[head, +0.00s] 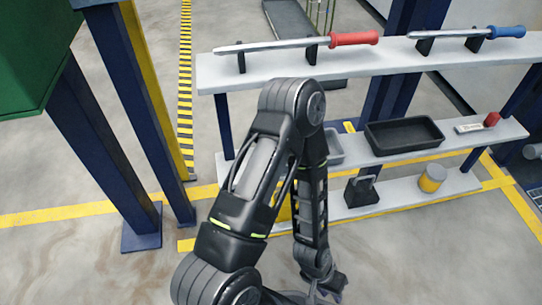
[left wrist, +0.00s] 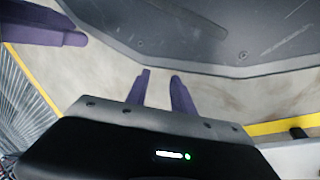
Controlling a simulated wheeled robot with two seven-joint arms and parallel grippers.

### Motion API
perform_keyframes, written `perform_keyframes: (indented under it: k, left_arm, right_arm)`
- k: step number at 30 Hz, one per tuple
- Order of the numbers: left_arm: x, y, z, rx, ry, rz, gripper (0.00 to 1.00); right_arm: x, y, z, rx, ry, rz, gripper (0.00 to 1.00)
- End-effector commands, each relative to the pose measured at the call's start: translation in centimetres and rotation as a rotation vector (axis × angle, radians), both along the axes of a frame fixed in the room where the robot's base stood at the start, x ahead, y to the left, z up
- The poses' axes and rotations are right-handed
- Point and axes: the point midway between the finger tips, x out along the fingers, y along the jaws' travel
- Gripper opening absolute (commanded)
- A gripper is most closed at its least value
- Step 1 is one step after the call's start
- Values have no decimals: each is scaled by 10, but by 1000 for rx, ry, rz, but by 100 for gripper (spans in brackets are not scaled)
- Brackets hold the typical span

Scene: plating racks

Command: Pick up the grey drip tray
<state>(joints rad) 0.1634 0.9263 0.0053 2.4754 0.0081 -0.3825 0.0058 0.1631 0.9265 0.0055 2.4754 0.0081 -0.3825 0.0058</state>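A light grey tray (head: 333,147), which looks like the grey drip tray, sits on the middle shelf (head: 375,158) of the rack. My left arm hides most of it, and only its right end shows. A larger dark, nearly black tray (head: 404,136) stands to its right on that shelf. My left gripper (head: 332,288) hangs low at the bottom of the head view, well below and apart from the trays. In the left wrist view its two fingers (left wrist: 160,78) are apart, with bare floor between them. My right gripper is not identifiable in either view.
The top shelf (head: 300,68) carries a red-handled tool (head: 353,38) and a blue-handled tool (head: 510,31) on black holders. A black holder (head: 361,191) and a yellow-banded cylinder (head: 432,179) stand on the lower shelf. Blue posts (head: 135,100) rise at the left.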

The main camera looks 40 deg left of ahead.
Motion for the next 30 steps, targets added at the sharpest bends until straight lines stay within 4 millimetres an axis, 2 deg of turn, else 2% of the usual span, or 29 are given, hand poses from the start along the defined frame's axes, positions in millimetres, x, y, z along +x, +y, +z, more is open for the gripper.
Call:
perform_keyframes:
  k: [14, 19, 23, 26, 30]
  left_arm:
    - [1, 0, 1, -1, -1, 0, 29]
    - [13, 1, 15, -18, 0, 18, 29]
    - [31, 5, 44, -42, 8, 51, 29]
    - [46, 15, 78, -44, 23, 89, 29]
    - [56, 45, 134, 19, 46, 168, 29]
  right_arm:
    - [1, 0, 0, 0, -1, -1, 36]
    - [1, 0, -2, 0, -2, -1, 36]
    - [1, 0, -6, 0, -2, -2, 36]
    - [2, 0, -10, -1, -3, -2, 36]
    - [2, 0, -17, -1, -6, -3, 36]
